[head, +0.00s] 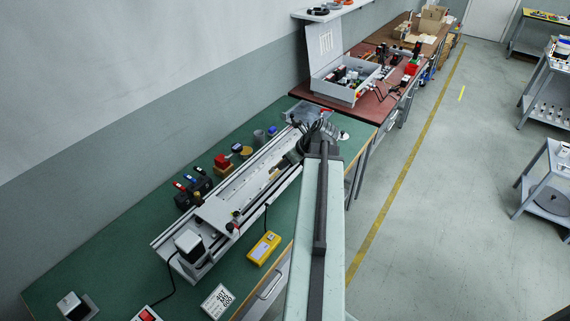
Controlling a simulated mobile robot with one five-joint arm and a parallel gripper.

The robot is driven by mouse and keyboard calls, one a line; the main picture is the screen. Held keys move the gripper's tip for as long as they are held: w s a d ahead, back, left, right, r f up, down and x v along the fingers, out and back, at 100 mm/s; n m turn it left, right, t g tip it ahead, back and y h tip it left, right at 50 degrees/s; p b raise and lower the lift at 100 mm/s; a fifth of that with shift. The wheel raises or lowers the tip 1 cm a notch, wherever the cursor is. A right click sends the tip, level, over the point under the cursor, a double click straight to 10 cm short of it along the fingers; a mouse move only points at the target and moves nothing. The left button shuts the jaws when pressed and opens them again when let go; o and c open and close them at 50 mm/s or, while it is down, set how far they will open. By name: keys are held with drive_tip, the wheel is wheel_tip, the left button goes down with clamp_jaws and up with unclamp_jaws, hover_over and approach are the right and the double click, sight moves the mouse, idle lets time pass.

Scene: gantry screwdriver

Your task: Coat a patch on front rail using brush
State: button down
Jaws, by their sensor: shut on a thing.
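The gantry stands on the green bench, with its front rail (264,198) running along the side nearer my arm and its rear rail (240,168) on the wall side. My arm reaches over the bench's right edge. My gripper (308,140) is at the far right end of the gantry, above or beside the rail end; I cannot tell whether it touches. It is shut on a thin item, taken as the brush, which my dark wrist mostly hides. No coated patch can be made out on the front rail.
A grey open case (345,92) stands on the farther red bench.

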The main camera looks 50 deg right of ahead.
drive_tip(key=shift+r+p, duration=0.8)
drive_tip(key=shift+r, duration=0.45)
wheel_tip(320, 180, up, 3)
drive_tip(key=p, duration=0.3)
drive_tip(key=shift+r, duration=0.1)
